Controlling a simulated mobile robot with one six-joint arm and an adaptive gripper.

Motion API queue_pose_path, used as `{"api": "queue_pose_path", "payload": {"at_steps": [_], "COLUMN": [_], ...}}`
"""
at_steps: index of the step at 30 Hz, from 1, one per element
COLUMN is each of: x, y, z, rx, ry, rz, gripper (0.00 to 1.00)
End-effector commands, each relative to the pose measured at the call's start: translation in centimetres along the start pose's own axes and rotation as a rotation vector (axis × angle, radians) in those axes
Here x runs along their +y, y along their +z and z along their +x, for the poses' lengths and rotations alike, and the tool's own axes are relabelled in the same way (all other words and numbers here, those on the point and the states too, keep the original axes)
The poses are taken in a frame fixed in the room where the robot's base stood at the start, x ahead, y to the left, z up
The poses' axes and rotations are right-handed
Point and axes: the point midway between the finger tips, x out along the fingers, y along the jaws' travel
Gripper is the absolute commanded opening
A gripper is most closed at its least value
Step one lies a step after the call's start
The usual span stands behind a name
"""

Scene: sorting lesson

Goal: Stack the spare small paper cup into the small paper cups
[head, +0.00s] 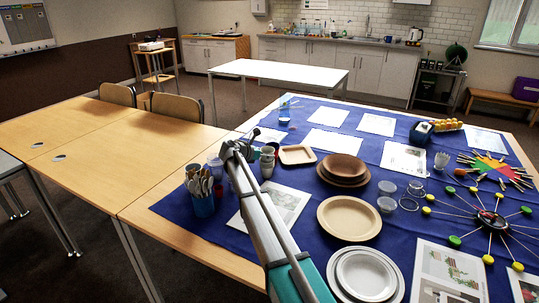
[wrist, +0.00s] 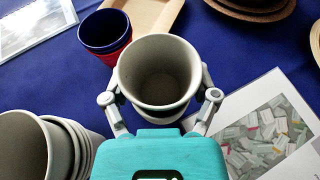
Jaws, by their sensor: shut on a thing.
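My gripper (wrist: 160,88) is shut on a pale grey-white paper cup (wrist: 158,52), with one finger on each side. The cup is upright, open side up, and looks empty. A second pale edge shows just under its rim; I cannot tell whether that is another cup. A stack of nested pale paper cups (wrist: 28,150) stands at the lower left of the wrist view, apart from the held cup. In the head view, pale cups (head: 267,168) show beside the end of my arm, which partly hides that area.
Nested dark blue and red cups (wrist: 104,30) stand just beyond the held cup. A wooden tray (head: 297,155) and brown bowls (head: 343,166) lie beyond. A printed sheet (wrist: 262,120) lies flat at the right.

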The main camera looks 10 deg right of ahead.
Motion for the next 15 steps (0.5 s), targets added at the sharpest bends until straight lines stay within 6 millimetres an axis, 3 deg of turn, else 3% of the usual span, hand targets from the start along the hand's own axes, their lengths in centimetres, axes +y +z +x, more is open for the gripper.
{"api": "queue_pose_path", "payload": {"at_steps": [15], "x": [-0.01], "y": [-0.77], "z": [0.35], "rx": [0.000], "ry": [0.000], "rz": [0.000], "gripper": [0.63]}}
